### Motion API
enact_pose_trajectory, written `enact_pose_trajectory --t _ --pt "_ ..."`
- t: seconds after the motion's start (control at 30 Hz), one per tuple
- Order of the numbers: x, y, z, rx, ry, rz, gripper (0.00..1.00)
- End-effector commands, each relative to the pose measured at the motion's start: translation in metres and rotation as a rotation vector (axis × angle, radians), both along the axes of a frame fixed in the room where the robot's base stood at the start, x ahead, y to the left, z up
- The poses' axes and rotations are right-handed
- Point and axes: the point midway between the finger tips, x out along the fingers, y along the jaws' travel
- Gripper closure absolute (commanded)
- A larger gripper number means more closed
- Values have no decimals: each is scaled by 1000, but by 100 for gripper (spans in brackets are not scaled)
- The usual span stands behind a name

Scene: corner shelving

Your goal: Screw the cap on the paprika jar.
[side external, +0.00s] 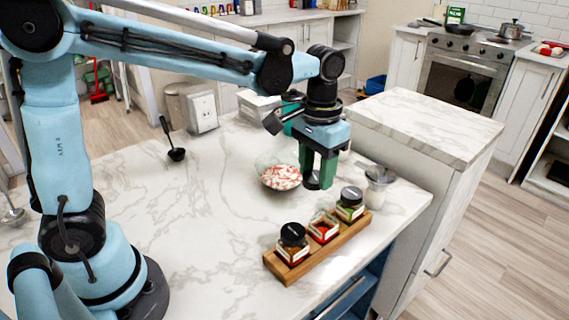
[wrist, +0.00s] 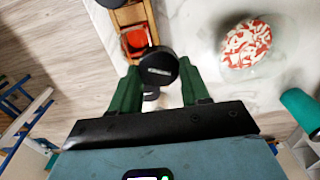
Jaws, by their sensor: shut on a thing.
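My gripper (side external: 319,182) has green fingers pointing down and is shut on a black round cap (side external: 311,181). It holds the cap above the counter, behind the wooden rack and apart from the jars. The cap (wrist: 158,66) shows between the fingertips in the wrist view. The uncapped jar with red contents (side external: 323,229), which looks like the paprika jar, stands upright in the middle of the rack. Its red opening (wrist: 134,40) shows just left of the cap in the wrist view. I cannot read its label.
The wooden rack (side external: 278,268) also holds two black-capped jars, one on each side (side external: 292,243) (side external: 350,203). A bowl of red and white food (side external: 280,177) is left of my gripper.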

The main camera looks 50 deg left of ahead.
Motion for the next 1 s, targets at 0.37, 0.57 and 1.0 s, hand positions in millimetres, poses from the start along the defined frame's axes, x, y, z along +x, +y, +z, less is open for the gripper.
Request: enact_pose_trajectory --t 0.37,0.57,1.0 --pt "-5 -40 1 0 0 -84 84" --pt "-4 -40 -8 0 0 -83 84" --pt "-5 -39 -32 0 0 -82 84"
